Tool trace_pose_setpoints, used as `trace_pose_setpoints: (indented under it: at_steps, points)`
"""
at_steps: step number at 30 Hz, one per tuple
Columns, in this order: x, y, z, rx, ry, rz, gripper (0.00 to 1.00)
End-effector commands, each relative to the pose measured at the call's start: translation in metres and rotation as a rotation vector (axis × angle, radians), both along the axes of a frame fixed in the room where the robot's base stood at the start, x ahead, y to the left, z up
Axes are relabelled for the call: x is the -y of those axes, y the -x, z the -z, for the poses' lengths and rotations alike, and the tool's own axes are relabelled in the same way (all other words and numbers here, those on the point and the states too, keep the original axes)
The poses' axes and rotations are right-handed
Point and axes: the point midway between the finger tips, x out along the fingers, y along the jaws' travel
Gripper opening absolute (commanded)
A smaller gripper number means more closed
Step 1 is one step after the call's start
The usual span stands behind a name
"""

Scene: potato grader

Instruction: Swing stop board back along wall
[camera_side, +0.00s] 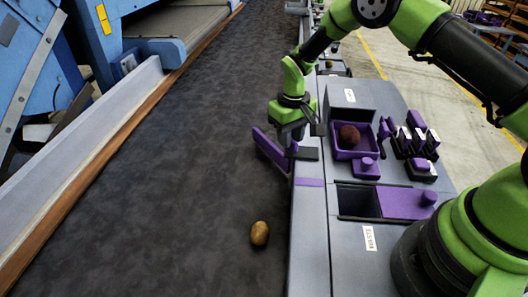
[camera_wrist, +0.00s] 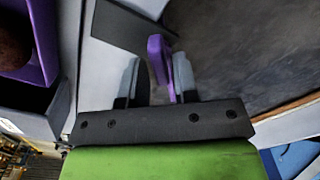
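The purple stop board (camera_side: 268,149) stands on edge, angled out from the wall (camera_side: 309,225) over the dark belt, its inner end at the wall's edge. My gripper (camera_side: 297,132) is low over the board's wall end. In the wrist view my gripper (camera_wrist: 157,80) has its two grey fingers apart. An upright purple part (camera_wrist: 158,62), seemingly of the stop board, stands between them. A gap shows on its left; it lies close to the right finger, and I cannot tell whether they touch.
A potato (camera_side: 259,233) lies on the belt (camera_side: 190,190) in front of the board. A purple tray (camera_side: 368,153) with a dark reddish potato (camera_side: 349,136) sits on the console to the right. A purple sliding lid (camera_side: 403,203) partly covers a bin nearer the camera.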

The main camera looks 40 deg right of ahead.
Motion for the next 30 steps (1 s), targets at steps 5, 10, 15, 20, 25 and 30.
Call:
trace_pose_setpoints:
  at_steps: [5, 10, 15, 20, 25, 30]
  points:
    - [0.0, 0.0, -0.0003, 0.0, 0.0, 0.0, 0.0]
    - [-0.0001, 0.0, -0.0004, 0.0, 0.0, 0.0, 0.0]
    - [-0.0001, 0.0, -0.0005, 0.0, 0.0, 0.082, 0.0]
    - [-0.0002, 0.0, -0.0006, 0.0, 0.0, 0.354, 0.0]
    - [-0.0003, 0.0, -0.0007, 0.0, 0.0, 0.624, 0.0]
    - [-0.0003, 0.0, -0.0008, 0.0, -0.001, 0.733, 0.01]
